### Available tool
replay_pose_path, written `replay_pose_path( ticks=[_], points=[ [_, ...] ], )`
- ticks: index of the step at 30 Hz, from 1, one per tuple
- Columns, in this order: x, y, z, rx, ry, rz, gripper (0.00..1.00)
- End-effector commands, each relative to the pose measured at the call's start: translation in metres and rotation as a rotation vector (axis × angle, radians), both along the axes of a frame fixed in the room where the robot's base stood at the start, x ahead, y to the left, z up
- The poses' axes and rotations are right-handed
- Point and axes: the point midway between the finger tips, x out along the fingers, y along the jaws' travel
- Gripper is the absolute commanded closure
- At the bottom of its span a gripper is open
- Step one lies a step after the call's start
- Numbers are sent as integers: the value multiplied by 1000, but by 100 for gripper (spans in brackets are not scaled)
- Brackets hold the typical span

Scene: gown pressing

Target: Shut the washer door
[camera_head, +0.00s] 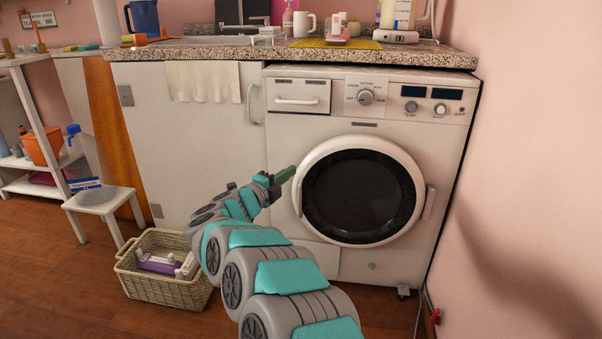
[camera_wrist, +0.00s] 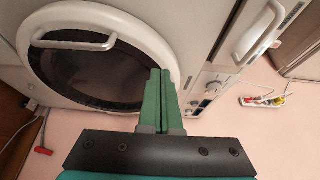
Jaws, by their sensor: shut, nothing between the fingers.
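The washer (camera_head: 390,128) is a white front loader under the counter. Its round door (camera_head: 316,224) has a white ring and dark glass, and appears to lie flat against the front; I cannot tell whether a small gap is left. A handle (camera_head: 429,203) shows at the door's right edge. My gripper (camera_head: 291,172) is at the upper left edge of the door, with its green fingers together and empty. In the wrist view, the fingers (camera_wrist: 160,72) overlap the edge of the door ring (camera_wrist: 150,40); contact cannot be made out.
The granite counter (camera_head: 225,54) above holds mugs and bottles. A wicker basket (camera_head: 172,290) stands on the floor at left, near my arm. A white stool (camera_head: 105,202) with a jug (camera_head: 88,165) is further left. A pink wall (camera_head: 540,150) bounds the right side.

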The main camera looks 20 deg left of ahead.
Motion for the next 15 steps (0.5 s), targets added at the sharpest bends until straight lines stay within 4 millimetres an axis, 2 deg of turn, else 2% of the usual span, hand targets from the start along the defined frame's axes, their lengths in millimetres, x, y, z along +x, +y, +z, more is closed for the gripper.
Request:
replay_pose_path(
  ticks=[6,15],
  points=[
    [-14,28,0,-2,-2,-1,100],
    [-21,41,0,1,0,-2,100]
  ],
)
